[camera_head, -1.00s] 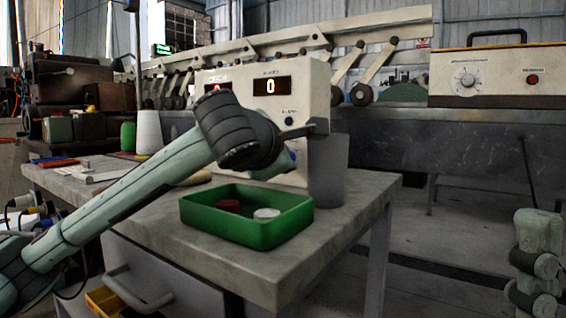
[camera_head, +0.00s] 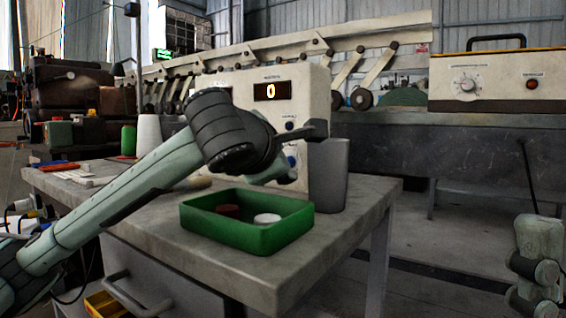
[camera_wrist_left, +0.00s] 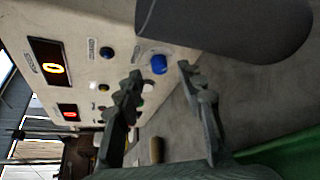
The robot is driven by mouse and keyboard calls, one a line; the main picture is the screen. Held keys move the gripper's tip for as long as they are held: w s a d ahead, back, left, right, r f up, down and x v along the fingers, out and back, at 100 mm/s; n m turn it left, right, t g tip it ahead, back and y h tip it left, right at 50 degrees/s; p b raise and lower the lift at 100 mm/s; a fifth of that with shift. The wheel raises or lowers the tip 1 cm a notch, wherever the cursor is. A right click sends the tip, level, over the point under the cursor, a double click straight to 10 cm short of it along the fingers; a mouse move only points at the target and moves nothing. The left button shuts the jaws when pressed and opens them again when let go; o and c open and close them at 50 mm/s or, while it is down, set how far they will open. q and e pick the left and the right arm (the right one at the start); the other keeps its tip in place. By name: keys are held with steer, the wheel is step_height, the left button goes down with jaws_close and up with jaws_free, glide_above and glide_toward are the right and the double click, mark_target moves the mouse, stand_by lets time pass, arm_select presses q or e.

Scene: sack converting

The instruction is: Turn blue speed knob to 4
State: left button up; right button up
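The blue speed knob (camera_wrist_left: 158,64) is on the cream control box (camera_head: 317,100); in the left wrist view it lies just beyond and between my fingertips. In the head view the blue knob (camera_head: 291,160) shows partly behind my left gripper. My left gripper (camera_wrist_left: 162,80) is open and empty, fingers pointing at the panel; I cannot tell whether they touch the knob. A red display (camera_wrist_left: 70,115) and an orange display (camera_wrist_left: 53,69) both read 0; the orange display (camera_head: 271,91) also shows in the head view. My right gripper is out of view.
A grey bin (camera_head: 330,178) stands right of the knob, close to my left gripper. A green tray (camera_head: 245,237) with a red and a white round piece sits below on the table (camera_head: 370,192). A smaller blue button (camera_wrist_left: 106,53) is near the knob. A white cone (camera_head: 149,135) stands left.

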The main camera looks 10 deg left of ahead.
arm_select(q)
steer(key=v, duration=1)
